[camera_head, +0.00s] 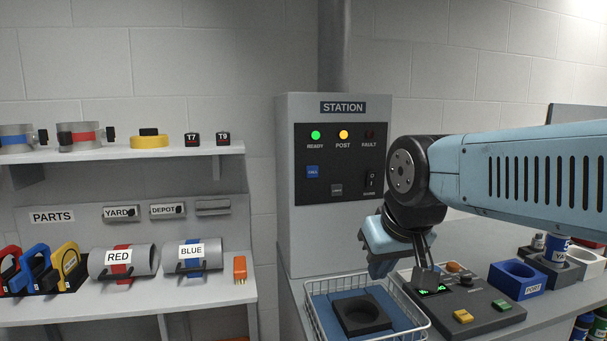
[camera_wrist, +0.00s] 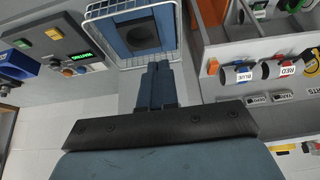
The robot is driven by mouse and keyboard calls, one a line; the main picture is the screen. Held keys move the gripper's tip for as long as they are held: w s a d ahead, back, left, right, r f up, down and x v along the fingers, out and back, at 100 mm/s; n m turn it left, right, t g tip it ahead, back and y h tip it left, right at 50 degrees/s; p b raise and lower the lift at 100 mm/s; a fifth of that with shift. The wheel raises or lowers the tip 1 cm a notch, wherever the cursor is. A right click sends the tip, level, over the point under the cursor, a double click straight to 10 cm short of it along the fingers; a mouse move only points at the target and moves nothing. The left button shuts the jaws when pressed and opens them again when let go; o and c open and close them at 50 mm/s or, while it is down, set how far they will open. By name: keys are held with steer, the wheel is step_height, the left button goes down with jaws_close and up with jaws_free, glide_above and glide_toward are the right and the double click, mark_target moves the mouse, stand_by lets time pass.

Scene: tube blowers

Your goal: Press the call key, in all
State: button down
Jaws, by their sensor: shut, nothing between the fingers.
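The call key (camera_head: 312,171) is a small blue square marked CALL, on the dark front panel of the grey station cabinet (camera_head: 291,240). It sits below the lit green READY lamp (camera_head: 315,134) and is unobstructed in the head view. The wrist view does not show it. My gripper (camera_head: 380,268) is low and to the right of the key, apart from the panel, beside the wire basket. In the wrist view my gripper's fingers (camera_wrist: 158,66) are shut together and empty, pointing toward the basket.
The POST lamp (camera_head: 343,134) is lit amber; FAULT (camera_head: 369,134) looks unlit. A dark key (camera_head: 336,189) and a rocker switch (camera_head: 371,180) share the panel. The wire basket (camera_head: 413,322) and a button console (camera_head: 490,318) stand below. Parts shelves (camera_head: 40,216) are at left.

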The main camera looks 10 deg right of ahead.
mark_target(313, 172)
steer(key=w+a+r+m+y, duration=0.1)
steer(key=w+a+m+y, duration=0.15)
steer(key=w, duration=0.45)
steer(key=w+a+r+m+y, duration=0.2)
steer(key=w+m+y, duration=0.15)
steer(key=w, duration=0.35)
steer(key=w+d+r+m+t+y, duration=0.1)
steer(key=w+d+m+t, duration=0.1)
steer(key=w, duration=0.6)
steer(key=w+d+r+m+t+y, duration=0.1)
steer(key=w+d+r+m+t, duration=0.1)
steer(key=w+m, duration=0.3)
steer(key=w+d, duration=0.1)
steer(key=w, duration=0.3)
steer(key=shift+d+m, duration=0.4)
steer(key=shift+w, duration=0.15)
steer(key=w, duration=0.8)
steer(key=shift+w, duration=0.3)
steer(key=shift+w, duration=0.2)
